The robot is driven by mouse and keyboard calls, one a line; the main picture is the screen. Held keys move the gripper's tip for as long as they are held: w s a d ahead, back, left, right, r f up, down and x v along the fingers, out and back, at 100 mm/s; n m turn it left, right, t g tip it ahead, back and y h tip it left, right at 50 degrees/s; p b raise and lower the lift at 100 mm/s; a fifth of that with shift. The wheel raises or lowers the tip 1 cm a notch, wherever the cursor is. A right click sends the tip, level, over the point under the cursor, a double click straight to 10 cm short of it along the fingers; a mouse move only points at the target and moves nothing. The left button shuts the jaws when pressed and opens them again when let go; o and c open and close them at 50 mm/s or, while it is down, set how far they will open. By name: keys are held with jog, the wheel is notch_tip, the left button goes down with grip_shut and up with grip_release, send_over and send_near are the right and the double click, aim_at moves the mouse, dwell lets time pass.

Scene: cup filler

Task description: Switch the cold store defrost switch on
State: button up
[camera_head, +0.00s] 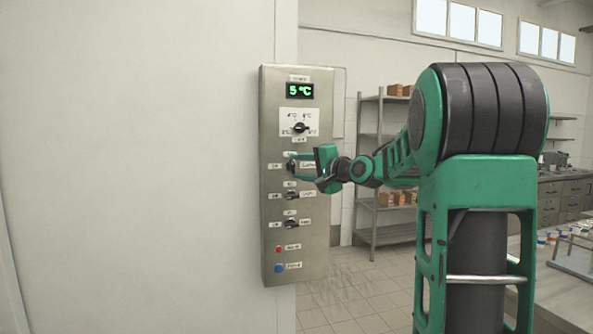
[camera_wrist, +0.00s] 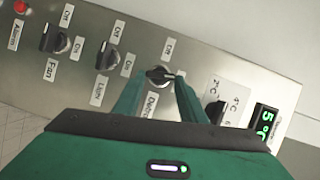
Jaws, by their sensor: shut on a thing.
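The cold store control panel (camera_head: 270,205) is a tall steel plate on the pale wall. The defrost switch (camera_wrist: 160,74) is a dark rotary knob, the upper of several switch knobs, below the temperature dial. My gripper (camera_head: 303,167) reaches it from the right in the head view. In the wrist view, the two green fingers of my gripper (camera_wrist: 162,79) stand on either side of the knob and are shut on it. Its visible pointer lies roughly toward the temperature dial side, unlike the light and fan knobs. The fingers partly hide the knob and its labels.
The temperature dial (camera_head: 300,127) and the green 5 °C display (camera_head: 300,91) sit above. The light knob (camera_wrist: 107,57) and fan knob (camera_wrist: 53,40) sit below, with red (camera_head: 279,249) and blue (camera_head: 279,268) buttons lower. Shelves (camera_head: 380,150) stand at the back right.

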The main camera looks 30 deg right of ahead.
jog(key=shift+d+f+m+t, duration=0.1)
jog(key=shift+f+m+t, duration=0.25)
jog(key=shift+m, duration=0.65)
jog(key=o, duration=1.1)
jog(key=shift+c, duration=0.2)
jog(key=shift+r, duration=0.1)
jog(key=s+d, duration=0.1)
jog(key=s, duration=0.9)
jog(key=shift+s, duration=0.3)
